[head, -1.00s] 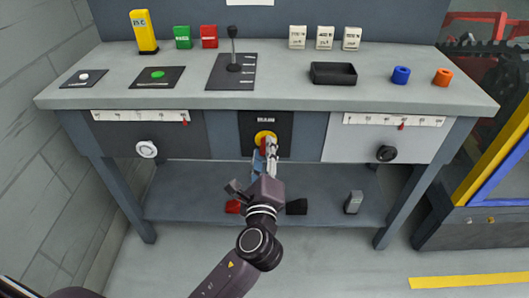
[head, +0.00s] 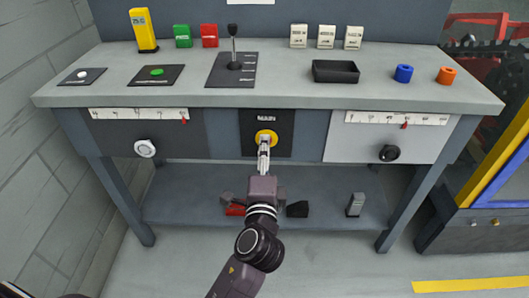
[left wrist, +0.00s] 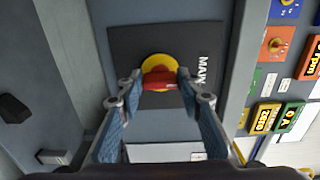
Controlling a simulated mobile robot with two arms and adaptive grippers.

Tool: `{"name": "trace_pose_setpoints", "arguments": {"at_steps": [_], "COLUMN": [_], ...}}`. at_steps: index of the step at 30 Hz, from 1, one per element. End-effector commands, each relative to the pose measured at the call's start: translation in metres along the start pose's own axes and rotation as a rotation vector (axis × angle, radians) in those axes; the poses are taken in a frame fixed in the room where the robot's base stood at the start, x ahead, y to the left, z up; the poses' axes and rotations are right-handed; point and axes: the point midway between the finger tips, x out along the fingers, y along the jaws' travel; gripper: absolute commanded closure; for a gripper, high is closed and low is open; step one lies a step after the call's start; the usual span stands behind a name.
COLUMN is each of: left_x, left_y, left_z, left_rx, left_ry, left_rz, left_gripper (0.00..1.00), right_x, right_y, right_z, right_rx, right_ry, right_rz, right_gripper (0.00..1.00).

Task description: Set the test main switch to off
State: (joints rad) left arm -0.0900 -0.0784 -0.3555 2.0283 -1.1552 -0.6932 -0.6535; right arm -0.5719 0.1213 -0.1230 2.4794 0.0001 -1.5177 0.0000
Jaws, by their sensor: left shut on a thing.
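The test main switch has a yellow disc (head: 266,135) on a black plate marked MAIN (head: 283,146), on the bench front. In the left wrist view, a red handle (left wrist: 160,83) crosses the yellow disc (left wrist: 160,62); it lies across the picture, while the MAIN lettering runs down the right side. My left gripper (head: 264,146) reaches up to the switch from below and hides the handle in the head view. Its fingertips (left wrist: 161,77) are shut on the handle. No off marking is readable. My right gripper is not in view.
The bench top (head: 290,92) holds a lever (head: 233,50), buttons, a black tray (head: 335,72) and colored rings. A lower shelf (head: 190,195) lies behind my arm.

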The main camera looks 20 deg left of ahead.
Motion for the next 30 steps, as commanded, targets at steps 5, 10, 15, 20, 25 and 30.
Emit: {"name": "trace_pose_setpoints", "arguments": {"at_steps": [5, 10, 15, 20, 25, 30], "left_x": [0.0, 0.0, 0.0, 0.0, -0.001, -0.016], "left_y": [0.001, 0.001, 0.001, 0.001, 0.001, 0.002], "left_z": [0.001, 0.001, 0.001, 0.001, 0.0, 0.0], "left_rx": [-0.005, -0.004, -0.003, -0.003, -0.003, -0.003], "left_ry": [-0.003, -0.003, -0.003, -0.002, -0.001, 0.001], "left_rz": [0.003, 0.003, 0.002, 0.002, 0.001, 0.004], "left_gripper": [0.91, 0.91, 0.55, 0.49, 0.49, 0.49], "right_x": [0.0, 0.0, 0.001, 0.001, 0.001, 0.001], "right_y": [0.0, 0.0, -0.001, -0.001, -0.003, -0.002], "right_z": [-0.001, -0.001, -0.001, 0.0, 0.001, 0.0], "right_rx": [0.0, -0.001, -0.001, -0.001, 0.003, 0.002], "right_ry": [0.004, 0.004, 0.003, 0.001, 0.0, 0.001], "right_rz": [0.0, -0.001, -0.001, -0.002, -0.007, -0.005], "right_gripper": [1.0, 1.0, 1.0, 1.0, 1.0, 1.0]}}
